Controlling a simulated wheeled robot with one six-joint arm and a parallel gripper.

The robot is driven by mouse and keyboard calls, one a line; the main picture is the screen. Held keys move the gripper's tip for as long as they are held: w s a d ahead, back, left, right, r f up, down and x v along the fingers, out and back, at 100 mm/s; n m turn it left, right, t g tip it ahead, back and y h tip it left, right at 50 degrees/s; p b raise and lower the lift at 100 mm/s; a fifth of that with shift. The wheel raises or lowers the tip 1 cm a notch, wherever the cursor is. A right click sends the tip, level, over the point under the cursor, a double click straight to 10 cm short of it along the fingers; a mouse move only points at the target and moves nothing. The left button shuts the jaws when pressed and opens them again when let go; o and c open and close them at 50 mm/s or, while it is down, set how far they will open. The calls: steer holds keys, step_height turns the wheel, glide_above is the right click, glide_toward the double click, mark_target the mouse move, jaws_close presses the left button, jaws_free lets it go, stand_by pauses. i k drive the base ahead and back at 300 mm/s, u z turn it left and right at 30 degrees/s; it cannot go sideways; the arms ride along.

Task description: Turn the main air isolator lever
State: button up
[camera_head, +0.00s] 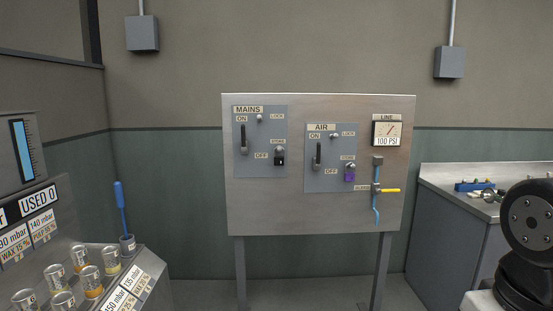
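The grey AIR panel (335,185) is mounted on the right half of a metal board. Its black isolator lever (318,153) stands upright, between an ON label above and an OFF label at its lower right. A purple padlock (350,174) hangs at the panel's right, below a small tag. A small round LOCK knob (335,135) sits near the panel's top. My gripper is not in view; only a black round part of my arm shows at the lower right, well apart from the board.
The MAINS panel (262,172) is left of the AIR panel, with a black lever (244,139) and black padlock (280,159). A 100 PSI gauge (387,132) and yellow-handled valve (389,190) are right. A counter (440,185) and console (150,266) flank the board.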

mark_target(317, 165)
steer(key=u, duration=0.05)
steer(key=i, duration=1.35)
